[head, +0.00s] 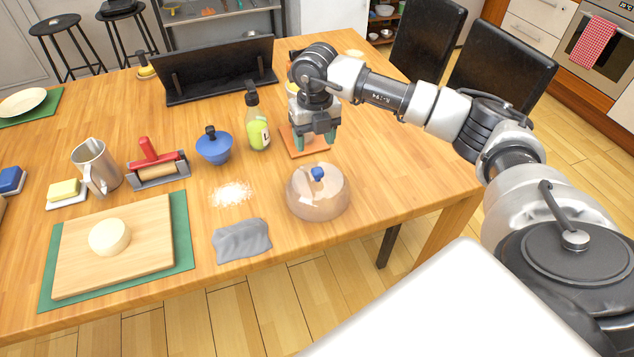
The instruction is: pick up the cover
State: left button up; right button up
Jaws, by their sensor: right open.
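The cover (318,194) is a clear, brownish dome with a blue knob on top. It stands on the wooden table near the front edge, right of the grey cloth. My right gripper (315,140) points down over an orange-brown board behind the cover. It is open, with its greenish fingertips apart from the cover's knob. My left gripper is not in view.
A green bottle (257,120), a blue bowl-shaped item (214,148) and a red-handled roller (157,163) stand to the left. A grey cloth (241,241) lies beside the cover. A cutting board (120,248) holds dough. The table right of the cover is clear.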

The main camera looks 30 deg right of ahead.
aim_at(318, 169)
jog(key=shift+d+f, duration=0.3)
jog(key=shift+d, duration=0.05)
notch_tip(318, 169, down, 4)
jog(key=shift+f, duration=0.25)
jog(key=shift+s+f+p, duration=0.15)
jog(key=shift+f+p, duration=0.3)
jog(key=shift+f, duration=0.95)
jog(key=shift+s+f+p, duration=0.1)
jog(key=shift+f+p, duration=0.3)
jog(key=shift+f, duration=0.95)
jog(key=shift+c, duration=0.4)
grip_shut()
jog(key=shift+r, duration=0.1)
